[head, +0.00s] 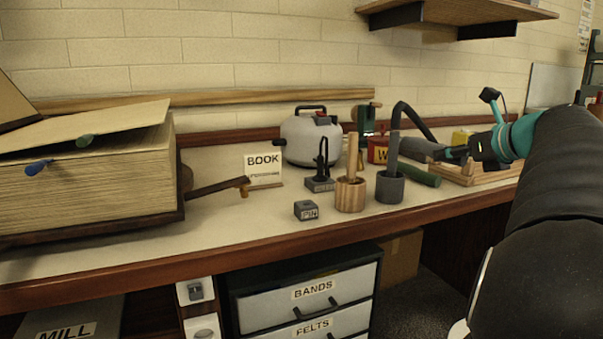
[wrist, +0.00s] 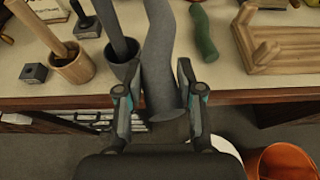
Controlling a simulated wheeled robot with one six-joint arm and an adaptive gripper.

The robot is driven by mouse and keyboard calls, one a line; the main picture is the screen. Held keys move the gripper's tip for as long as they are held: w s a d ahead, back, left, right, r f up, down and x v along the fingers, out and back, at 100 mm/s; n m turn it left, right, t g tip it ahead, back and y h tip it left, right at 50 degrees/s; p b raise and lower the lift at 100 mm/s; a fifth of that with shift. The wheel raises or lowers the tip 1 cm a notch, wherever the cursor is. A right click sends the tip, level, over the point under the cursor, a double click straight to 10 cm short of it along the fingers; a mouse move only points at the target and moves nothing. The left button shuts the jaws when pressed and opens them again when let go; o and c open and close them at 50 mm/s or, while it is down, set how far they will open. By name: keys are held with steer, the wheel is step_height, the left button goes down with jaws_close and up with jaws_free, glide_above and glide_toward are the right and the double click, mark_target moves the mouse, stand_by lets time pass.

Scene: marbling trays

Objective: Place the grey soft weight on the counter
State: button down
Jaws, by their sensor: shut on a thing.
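The grey soft weight (wrist: 159,50) is a long, slightly bent grey tube in the wrist view. It runs between the fingers of my gripper (wrist: 154,84), which is shut on it. Its near end overlaps the front edge of the counter (wrist: 215,75), and its far end leaves the top of the picture. In the head view my gripper (head: 453,153) is over the right part of the counter (head: 250,220), with a grey length of the weight (head: 418,148) to its left. I cannot tell whether the weight touches the counter.
A grey mortar (head: 390,190) and wooden mortar (head: 350,195) stand left of my gripper. A green roll (head: 421,175) lies below it, and a wooden frame (head: 465,175) is beside it. A dark arched tube (head: 411,113) rises behind.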

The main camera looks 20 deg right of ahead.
steer(key=b, duration=0.2)
glide_above(410, 193)
step_height(410, 193, down, 7)
steer(key=shift+r, duration=0.1)
steer(key=shift+f+b, duration=0.45)
steer(key=shift+f, duration=1.6)
steer(key=shift+f, duration=0.15)
steer(key=c, duration=1)
jaws_free()
steer(key=shift+r, duration=0.2)
steer(key=p+v, duration=0.1)
steer(key=v, duration=1.1)
steer(key=shift+f, duration=0.1)
